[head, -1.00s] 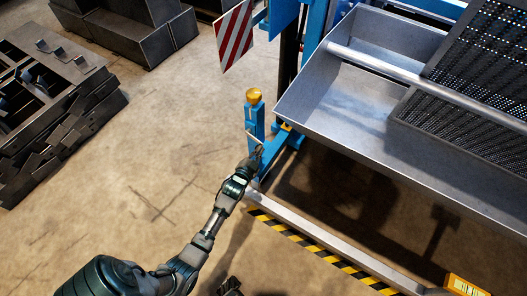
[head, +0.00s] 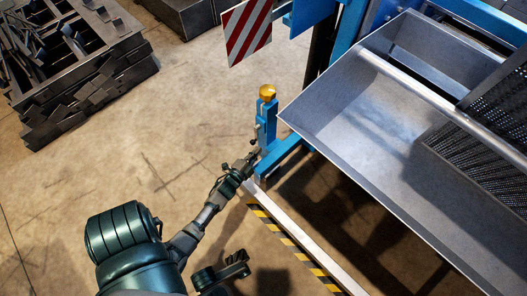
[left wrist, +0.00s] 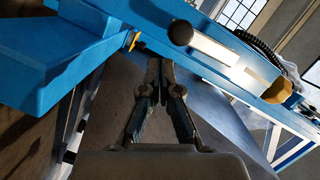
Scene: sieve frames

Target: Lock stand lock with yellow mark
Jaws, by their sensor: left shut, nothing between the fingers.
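The blue stand post (head: 266,125) rises from the corner of the blue frame, with a yellow cap (head: 267,93) on top. My left gripper (head: 252,160) is shut and empty, low beside the post on its left. In the left wrist view its closed fingers (left wrist: 160,75) point at a blue beam. A lock handle with a round black knob (left wrist: 181,32) and a pale bar lies along that beam, just beyond the fingertips and apart from them. A small yellow mark (left wrist: 133,40) shows left of the knob. A dark part at the bottom, likely my right gripper (head: 238,263), has unclear fingers.
A grey metal tray (head: 340,95) with dark sieve mesh overhangs right of the post. A striped bar (head: 290,245) runs along the floor below it. A red-and-white board (head: 247,30) hangs behind. Dark metal bins (head: 80,70) stand at far left; the floor between is clear.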

